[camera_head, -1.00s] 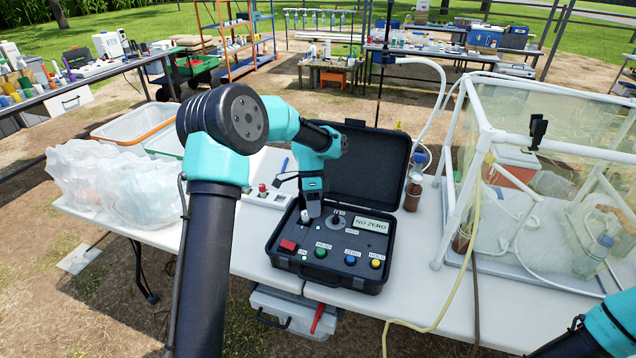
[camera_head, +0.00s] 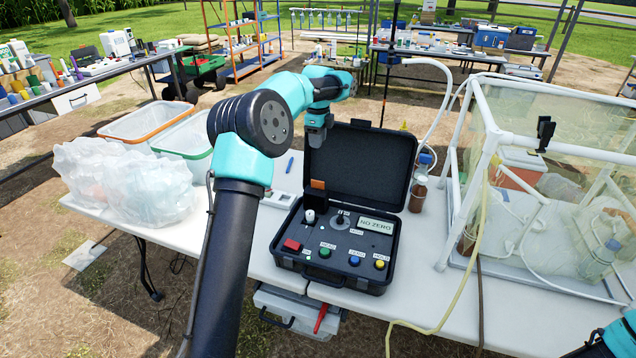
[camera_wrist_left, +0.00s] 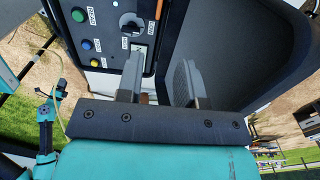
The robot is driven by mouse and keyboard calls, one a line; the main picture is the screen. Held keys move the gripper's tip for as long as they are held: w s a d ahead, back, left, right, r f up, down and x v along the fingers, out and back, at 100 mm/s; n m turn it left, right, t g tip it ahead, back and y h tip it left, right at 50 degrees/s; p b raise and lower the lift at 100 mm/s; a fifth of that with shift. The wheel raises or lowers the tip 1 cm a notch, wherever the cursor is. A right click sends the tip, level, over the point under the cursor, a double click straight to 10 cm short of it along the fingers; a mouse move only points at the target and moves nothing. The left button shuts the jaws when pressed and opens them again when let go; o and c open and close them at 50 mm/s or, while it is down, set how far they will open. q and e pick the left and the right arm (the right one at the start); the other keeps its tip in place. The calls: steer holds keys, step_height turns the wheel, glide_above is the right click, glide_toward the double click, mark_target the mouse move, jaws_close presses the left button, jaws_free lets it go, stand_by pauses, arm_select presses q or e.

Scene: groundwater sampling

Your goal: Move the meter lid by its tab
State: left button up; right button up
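The black meter case (camera_head: 283,262) stands open on the white table, its large cover (camera_head: 365,165) raised at the back. Its display (camera_head: 376,226) reads NO ZERO. A small dark upright piece with an orange-brown tab (camera_head: 318,184) stands at the panel's back left, beside a white-topped vial (camera_head: 310,216). My left gripper (camera_head: 316,142) is above that tab, near the cover's upper left edge. In the left wrist view its two fingers (camera_wrist_left: 158,82) are apart, with the panel and the cover (camera_wrist_left: 240,45) beyond. I cannot see anything held.
Colored buttons (camera_head: 354,261) line the panel's front. A brown bottle (camera_head: 418,190) stands right of the case, near a clear framed enclosure (camera_head: 545,150). Plastic bags (camera_head: 150,185) and bins (camera_head: 140,122) are at the left. Air above the panel is free.

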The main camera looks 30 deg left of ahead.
mark_target(318, 181)
arm_select(q)
step_height(318, 181, down, 17)
steer(key=shift+f, duration=0.1)
stand_by(0.6)
jaws_close()
stand_by(0.4)
